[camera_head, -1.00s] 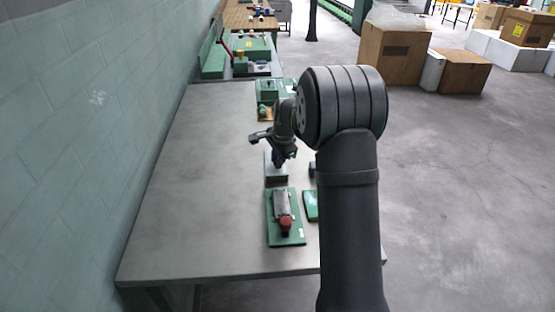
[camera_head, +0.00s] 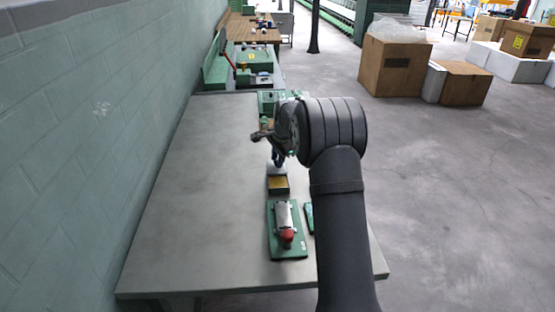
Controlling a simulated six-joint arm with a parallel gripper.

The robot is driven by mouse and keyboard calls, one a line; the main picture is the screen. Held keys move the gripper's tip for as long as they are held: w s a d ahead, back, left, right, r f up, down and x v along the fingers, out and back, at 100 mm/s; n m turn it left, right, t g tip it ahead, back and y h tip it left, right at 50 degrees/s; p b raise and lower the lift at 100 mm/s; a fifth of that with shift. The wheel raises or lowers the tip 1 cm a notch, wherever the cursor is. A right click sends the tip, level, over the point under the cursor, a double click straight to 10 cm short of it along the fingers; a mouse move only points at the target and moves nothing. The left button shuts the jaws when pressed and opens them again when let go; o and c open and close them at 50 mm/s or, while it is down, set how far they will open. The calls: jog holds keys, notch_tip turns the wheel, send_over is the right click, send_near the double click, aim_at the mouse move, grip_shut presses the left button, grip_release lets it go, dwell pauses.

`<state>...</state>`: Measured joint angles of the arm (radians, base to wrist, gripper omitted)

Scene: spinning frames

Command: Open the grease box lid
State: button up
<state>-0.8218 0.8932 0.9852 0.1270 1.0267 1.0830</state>
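The grease box (camera_head: 278,190) is a small dark box on the grey table, just beyond the green board with the red-ended grey part. A yellow-brown inside shows at its top. A light grey piece (camera_head: 279,171), which looks like its raised lid, shows at its far side. My gripper (camera_head: 278,160) points down just above and behind the box, close to that piece. Whether it touches the lid is too small to tell. Its fingertips are small and partly blurred, so their opening cannot be made out.
The green board (camera_head: 275,248) bears a grey part with a red end (camera_head: 286,236). A second green item (camera_head: 309,218) is partly behind my arm. Green equipment (camera_head: 270,100) stands at the table's far end. The table's left side (camera_head: 200,190) is clear, beside the wall.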

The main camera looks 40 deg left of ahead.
jog(key=shift+o, duration=1.1)
jog(key=v, duration=1.7)
jog(key=shift+r, duration=0.25)
jog(key=shift+d+f, duration=0.1)
jog(key=x, duration=1.7)
jog(key=shift+f, duration=0.2)
jog(key=shift+r, duration=0.1)
jog(key=v, duration=1.7)
jog(key=shift+r, duration=0.2)
